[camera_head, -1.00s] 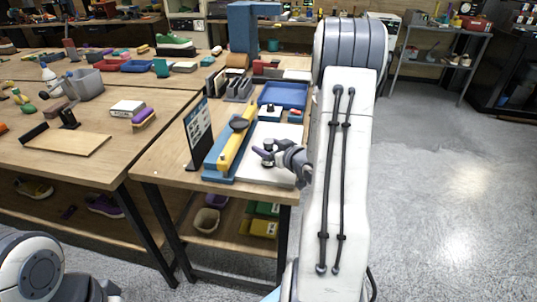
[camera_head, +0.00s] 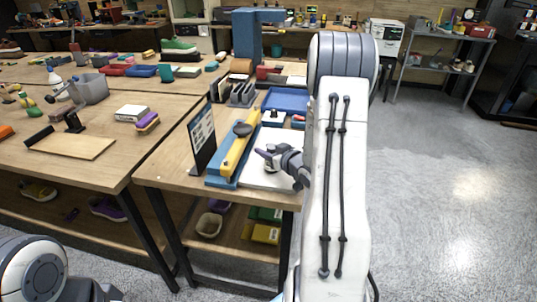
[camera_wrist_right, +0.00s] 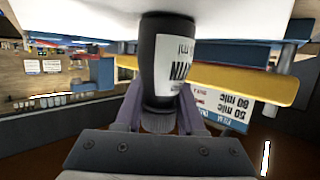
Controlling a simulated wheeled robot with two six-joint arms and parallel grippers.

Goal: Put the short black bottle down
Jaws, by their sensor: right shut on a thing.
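The short black bottle (camera_wrist_right: 167,62) has a white label and a grey ribbed cap, and fills the middle of the right wrist view, which appears upside down. Its base meets the white board (camera_wrist_right: 85,8) or is very close to it; I cannot tell whether they touch. My right gripper (camera_wrist_right: 160,112) is shut on the bottle near its cap, a finger on each side. In the head view my right gripper (camera_head: 270,155) is low over the white board (camera_head: 262,179) on the near table, where the bottle is mostly hidden. My left gripper is not in view.
A blue-and-yellow device (camera_head: 234,158) lies left of the board, with a dark upright sign (camera_head: 202,139) beside it. A blue tray (camera_head: 284,101) and a slotted grey holder (camera_head: 243,96) stand behind. My right arm covers the table's right side.

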